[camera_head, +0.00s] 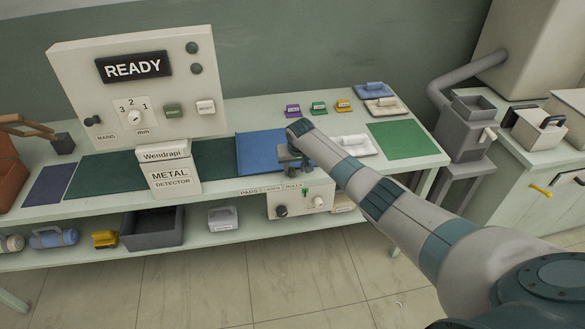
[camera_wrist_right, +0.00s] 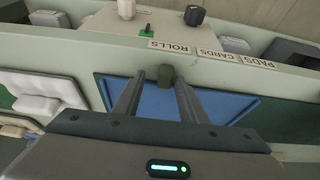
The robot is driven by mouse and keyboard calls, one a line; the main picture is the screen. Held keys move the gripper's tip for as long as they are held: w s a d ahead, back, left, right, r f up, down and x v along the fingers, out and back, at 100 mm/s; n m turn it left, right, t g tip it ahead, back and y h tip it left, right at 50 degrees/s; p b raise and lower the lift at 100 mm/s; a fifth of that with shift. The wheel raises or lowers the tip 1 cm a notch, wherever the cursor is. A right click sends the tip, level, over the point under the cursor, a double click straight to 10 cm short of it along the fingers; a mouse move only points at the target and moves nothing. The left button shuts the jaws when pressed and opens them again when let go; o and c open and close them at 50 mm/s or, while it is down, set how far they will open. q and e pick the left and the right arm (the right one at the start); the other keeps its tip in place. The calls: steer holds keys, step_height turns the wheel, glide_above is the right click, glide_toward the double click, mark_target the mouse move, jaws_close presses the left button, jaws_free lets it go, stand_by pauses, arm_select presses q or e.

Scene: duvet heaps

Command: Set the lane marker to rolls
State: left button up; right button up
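The lane marker looks like a dark green peg (camera_wrist_right: 166,77) at the table's front edge. In the head view my right gripper (camera_head: 291,164) is over the blue mat's front part and hides the peg. My left gripper is not in view.
A control box (camera_head: 300,203) with a dark knob, a pale knob and a green piece hangs below the labels. The blue mat (camera_head: 258,148) lies under the gripper. The metal detector (camera_head: 173,178) stands to the left, a white pad-like item (camera_head: 348,144) to the right.

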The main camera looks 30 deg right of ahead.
steer(key=shift+a+r, duration=0.2)
steer(key=shift+v, duration=0.9)
steer(key=b+v, duration=0.2)
steer(key=v, duration=1.3)
steer(key=shift+s+b, duration=0.2)
steer(key=shift+b, duration=0.2)
steer(key=shift+d, duration=0.1)
